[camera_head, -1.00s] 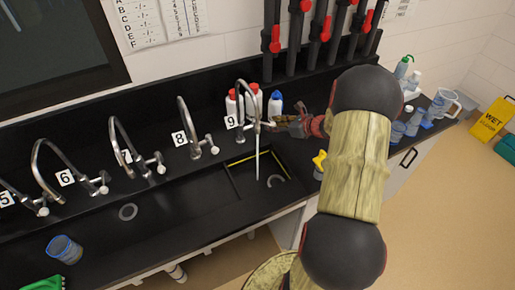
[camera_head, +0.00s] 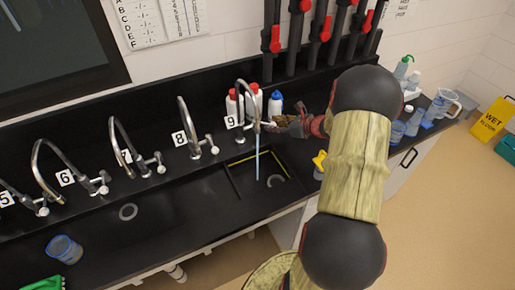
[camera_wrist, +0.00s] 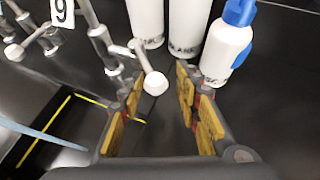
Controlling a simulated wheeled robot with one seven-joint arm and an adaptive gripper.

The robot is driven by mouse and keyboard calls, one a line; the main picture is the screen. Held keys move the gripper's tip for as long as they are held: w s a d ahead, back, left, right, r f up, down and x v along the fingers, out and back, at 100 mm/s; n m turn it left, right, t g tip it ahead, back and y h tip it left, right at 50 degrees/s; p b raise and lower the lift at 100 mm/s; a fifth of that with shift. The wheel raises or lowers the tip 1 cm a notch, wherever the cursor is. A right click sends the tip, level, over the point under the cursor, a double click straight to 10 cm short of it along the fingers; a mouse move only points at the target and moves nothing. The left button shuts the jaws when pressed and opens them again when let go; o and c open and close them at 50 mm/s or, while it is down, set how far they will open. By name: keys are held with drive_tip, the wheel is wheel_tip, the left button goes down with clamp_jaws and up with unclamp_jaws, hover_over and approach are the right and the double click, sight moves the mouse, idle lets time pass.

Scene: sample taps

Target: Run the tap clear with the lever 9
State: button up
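Tap 9 (camera_head: 241,95) is a tall chrome gooseneck beside its number label (camera_head: 231,122). A thin pale-blue stream (camera_head: 257,160) falls from its spout into the sink (camera_head: 238,182); the stream also crosses the lower left of the wrist view (camera_wrist: 40,135). In the wrist view, the lever (camera_wrist: 153,80) of the tap ends in a white knob that shows between the fingertips. My gripper (camera_head: 279,122) is beside the tap, on its right. The padded fingers (camera_wrist: 160,88) stand apart, and I cannot tell whether either touches the lever.
Two white bottles with red caps (camera_head: 254,92) and a white bottle with a blue cap (camera_head: 275,103) stand close behind the gripper. Taps 5 to 8 line the bench on the left. A yellow object (camera_head: 319,160) sits right of the sink.

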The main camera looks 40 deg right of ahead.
drive_tip(key=s+a+b, duration=0.1)
drive_tip(key=a, duration=0.5)
idle(0.7)
drive_tip(key=a+p+v, duration=0.1)
drive_tip(key=p+v, duration=0.2)
drive_tip(key=v, duration=0.4)
drive_tip(key=shift+d, duration=0.4)
